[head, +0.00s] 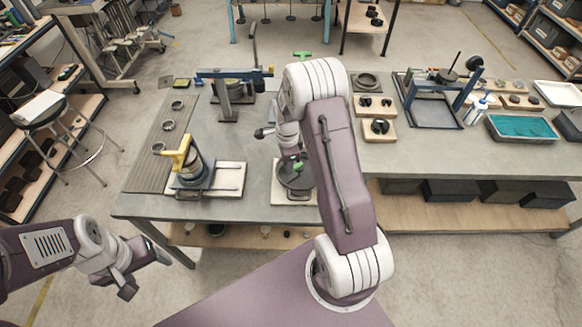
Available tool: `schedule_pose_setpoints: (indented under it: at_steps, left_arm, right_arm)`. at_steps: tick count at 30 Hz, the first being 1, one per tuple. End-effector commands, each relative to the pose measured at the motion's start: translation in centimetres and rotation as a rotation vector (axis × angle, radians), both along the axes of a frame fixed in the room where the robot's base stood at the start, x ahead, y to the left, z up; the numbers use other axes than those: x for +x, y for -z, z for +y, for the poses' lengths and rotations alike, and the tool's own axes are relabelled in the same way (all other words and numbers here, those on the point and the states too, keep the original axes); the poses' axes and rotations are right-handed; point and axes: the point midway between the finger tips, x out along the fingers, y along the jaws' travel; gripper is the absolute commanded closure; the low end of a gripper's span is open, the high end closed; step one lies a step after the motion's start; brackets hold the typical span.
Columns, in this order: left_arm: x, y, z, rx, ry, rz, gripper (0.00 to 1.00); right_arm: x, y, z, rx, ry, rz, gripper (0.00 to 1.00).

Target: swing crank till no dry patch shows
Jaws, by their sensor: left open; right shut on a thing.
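A dark round pan (294,178) sits on a pale board at the front middle of the table, largely hidden by my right arm. A small green piece (298,166), seemingly the crank's grip, shows over the pan. My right gripper (295,158) reaches down there and is shut on it; my own arm hides most of the fingers and the crank. The pan's inner surface is too small and covered to tell wet from dry. My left gripper (147,275) is open and empty, in front of the table's left front edge, well away from the pan.
A yellow-handled lever device (184,158) stands on a board left of the pan. A blue-topped press (230,82) stands behind. Blocks with dark parts (378,130) lie to the right, with a blue frame (435,100) and teal tray (522,128) further right.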

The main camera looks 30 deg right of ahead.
Motion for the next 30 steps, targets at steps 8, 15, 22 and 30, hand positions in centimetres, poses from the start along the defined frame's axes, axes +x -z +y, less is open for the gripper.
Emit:
schedule_pose_setpoints:
  at_steps: [8,15,22,30]
  left_arm:
    - [0.0,0.1,0.0,0.000,0.000,0.000,0.27]
    - [0.0,0.2,0.0,0.000,0.000,0.000,0.27]
    - [0.0,0.2,0.0,0.000,0.000,0.000,0.27]
    - [0.0,0.2,0.0,0.000,0.000,0.000,0.27]
  right_arm:
    - [1.3,0.0,0.0,0.000,0.218,-0.003,1.00]
    - [1.9,-0.1,-0.1,0.000,0.347,-0.004,1.00]
    - [2.3,-0.1,-0.2,0.000,0.411,-0.004,1.00]
    - [2.3,-0.1,-0.2,0.000,0.429,-0.004,1.00]
